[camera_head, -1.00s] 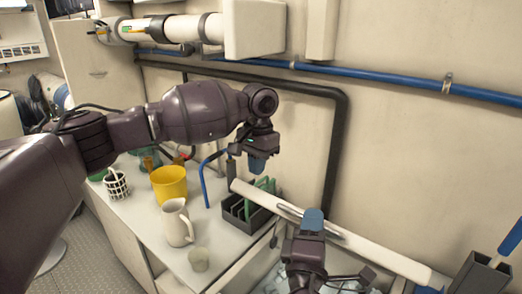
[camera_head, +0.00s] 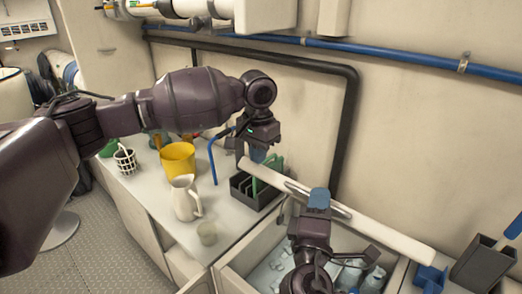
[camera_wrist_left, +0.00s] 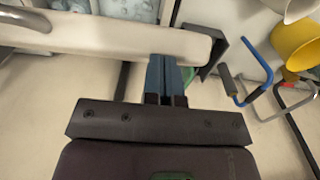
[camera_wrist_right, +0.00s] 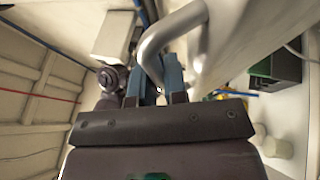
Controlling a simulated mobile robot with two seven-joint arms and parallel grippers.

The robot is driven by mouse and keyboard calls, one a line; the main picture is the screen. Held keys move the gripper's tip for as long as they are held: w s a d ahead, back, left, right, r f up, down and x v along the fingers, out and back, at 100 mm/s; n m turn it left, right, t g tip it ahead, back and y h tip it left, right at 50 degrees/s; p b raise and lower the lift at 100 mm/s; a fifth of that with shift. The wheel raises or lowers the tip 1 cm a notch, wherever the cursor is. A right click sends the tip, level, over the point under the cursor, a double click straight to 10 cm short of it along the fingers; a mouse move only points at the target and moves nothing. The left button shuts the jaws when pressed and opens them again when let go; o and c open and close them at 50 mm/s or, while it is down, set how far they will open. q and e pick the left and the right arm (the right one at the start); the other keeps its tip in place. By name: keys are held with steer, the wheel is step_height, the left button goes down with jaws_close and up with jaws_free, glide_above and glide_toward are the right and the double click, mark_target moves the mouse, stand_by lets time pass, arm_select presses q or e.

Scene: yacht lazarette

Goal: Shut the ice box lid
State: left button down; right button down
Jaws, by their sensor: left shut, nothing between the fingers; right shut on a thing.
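The ice box lid (camera_head: 385,232) stands raised, seen edge-on as a long white bar behind the open ice box (camera_head: 232,268). Its metal handle (camera_wrist_right: 160,52) runs along the lid. My right gripper (camera_head: 318,198) is shut on the handle; its blue fingers (camera_wrist_right: 160,72) also show there in the right wrist view. My left gripper (camera_head: 258,154) is shut and empty at the lid's left end. In the left wrist view, its fingertips (camera_wrist_left: 167,62) are at the lid's edge (camera_wrist_left: 105,38); I cannot tell whether they touch.
Bottles (camera_head: 372,281) and ice lie in the box. A dark box (camera_head: 478,268) is at right. Pipes run along the wall.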

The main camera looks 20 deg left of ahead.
arm_select(q)
steer(key=shift+s+a+f, duration=0.1)
steer(key=shift+s+f, duration=0.25)
steer(key=shift+f, duration=0.45)
arm_select(e)
steer(key=shift+w+d+r, duration=0.15)
steer(key=shift+r, duration=0.2)
steer(key=c, duration=1.2)
jaws_free()
arm_select(q)
steer(key=shift+w+r, duration=0.1)
arm_select(e)
steer(key=shift+f, duration=0.2)
